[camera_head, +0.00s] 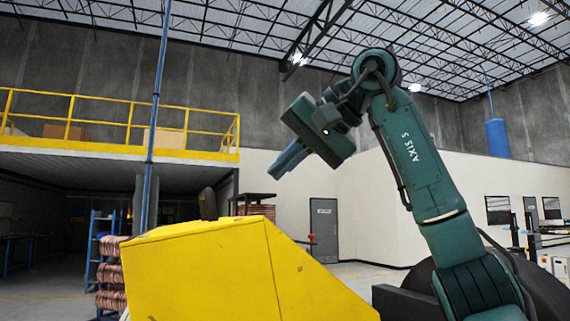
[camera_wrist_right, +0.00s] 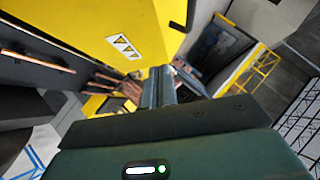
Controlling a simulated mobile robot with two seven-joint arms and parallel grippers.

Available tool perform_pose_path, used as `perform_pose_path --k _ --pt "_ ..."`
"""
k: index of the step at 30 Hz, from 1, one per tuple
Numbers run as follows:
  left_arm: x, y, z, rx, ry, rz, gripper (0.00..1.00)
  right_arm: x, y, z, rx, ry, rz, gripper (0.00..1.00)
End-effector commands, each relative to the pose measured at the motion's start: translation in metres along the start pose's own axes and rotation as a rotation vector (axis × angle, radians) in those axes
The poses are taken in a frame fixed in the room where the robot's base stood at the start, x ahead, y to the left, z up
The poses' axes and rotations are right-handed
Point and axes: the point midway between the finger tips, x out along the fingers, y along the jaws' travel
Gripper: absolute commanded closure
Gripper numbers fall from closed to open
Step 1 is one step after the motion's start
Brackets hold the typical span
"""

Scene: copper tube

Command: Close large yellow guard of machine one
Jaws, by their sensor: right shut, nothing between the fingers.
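The large yellow guard (camera_head: 200,268) fills the lower middle of the head view, with a flat top and a sloping right side. In the right wrist view a yellow panel with warning triangles (camera_wrist_right: 118,28) stands beyond my fingers. My right gripper (camera_head: 275,172) is raised above and to the right of the guard in the head view, its fingers pointing down-left. In the right wrist view its fingers (camera_wrist_right: 161,72) are together with nothing between them. They look apart from the guard in the head view. The guard's lower part is out of frame. My left gripper is not visible.
Copper coils (camera_head: 111,272) hang on a blue rack (camera_head: 97,240) left of the guard. A blue pole (camera_head: 155,120) rises behind it. A yellow-railed mezzanine (camera_head: 110,150) is at the back left. Copper-coloured parts (camera_wrist_right: 110,85) show below the panel in the wrist view.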

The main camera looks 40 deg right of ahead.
Motion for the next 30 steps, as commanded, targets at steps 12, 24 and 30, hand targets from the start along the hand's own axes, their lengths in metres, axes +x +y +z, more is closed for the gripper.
perform_pose_path --k 12,24,30 --pt "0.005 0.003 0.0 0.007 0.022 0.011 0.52 0.077 0.001 0.018 -0.002 -0.001 0.0 1.0" --pt "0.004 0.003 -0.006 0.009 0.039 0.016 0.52 0.087 0.0 0.029 0.001 -0.001 -0.001 1.0" --pt "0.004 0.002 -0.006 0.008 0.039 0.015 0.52 0.087 0.0 0.029 0.0 -0.001 0.0 1.0"
